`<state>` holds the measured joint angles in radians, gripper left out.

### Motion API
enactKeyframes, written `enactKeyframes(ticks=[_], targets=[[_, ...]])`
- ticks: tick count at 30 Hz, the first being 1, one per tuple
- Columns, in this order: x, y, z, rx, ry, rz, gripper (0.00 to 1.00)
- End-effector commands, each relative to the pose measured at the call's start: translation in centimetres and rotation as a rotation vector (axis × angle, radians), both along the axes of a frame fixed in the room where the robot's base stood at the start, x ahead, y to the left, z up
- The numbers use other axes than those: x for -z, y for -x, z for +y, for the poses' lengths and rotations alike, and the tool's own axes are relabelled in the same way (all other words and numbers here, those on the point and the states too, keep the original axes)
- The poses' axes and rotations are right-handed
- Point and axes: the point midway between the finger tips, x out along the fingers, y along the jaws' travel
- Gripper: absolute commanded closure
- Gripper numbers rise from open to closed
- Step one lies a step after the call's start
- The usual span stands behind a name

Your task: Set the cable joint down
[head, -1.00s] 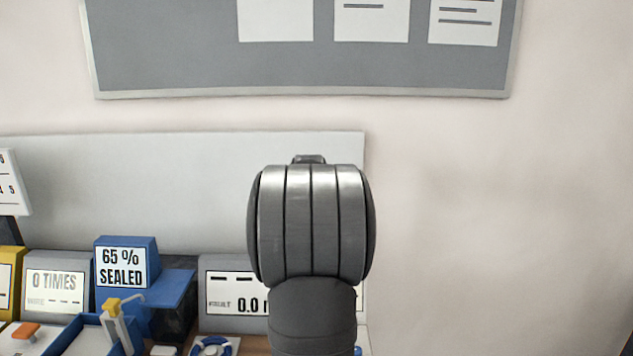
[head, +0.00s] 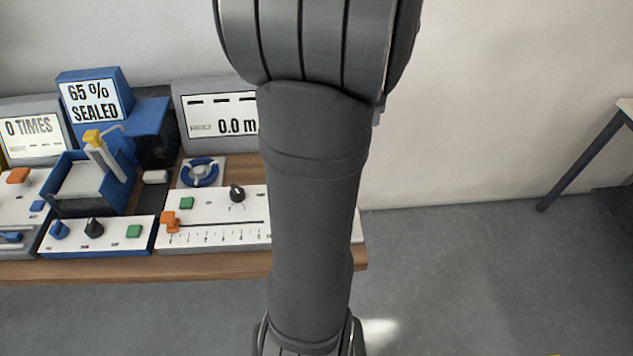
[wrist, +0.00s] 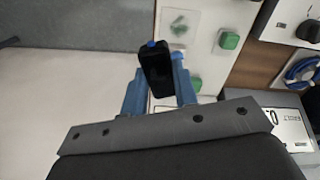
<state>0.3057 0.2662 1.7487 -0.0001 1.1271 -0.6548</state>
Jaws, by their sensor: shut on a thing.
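In the wrist view my gripper (wrist: 160,88) has its two blue fingers on either side of a dark, block-like piece with a blue tip, which I take to be the cable joint (wrist: 156,68). The gripper is shut on it. The piece appears held above a white panel with a green button; the gap below it is hard to judge. In the head view my own arm fills the middle, and neither the gripper nor the joint shows there.
Open floor (head: 450,270) lies to the right, with another table (head: 590,150) beyond.

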Motion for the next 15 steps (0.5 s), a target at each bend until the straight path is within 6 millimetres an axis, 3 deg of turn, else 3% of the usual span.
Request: enactKeyframes(ticks=[3,6,15], targets=[[0.9,1.5,-0.7,-0.031,-0.001,0.000,0.96],[1.7,1.4,-0.3,-0.046,-0.001,0.001,0.96],[5.6,-2.4,5.0,-0.051,-0.001,0.003,0.96]])
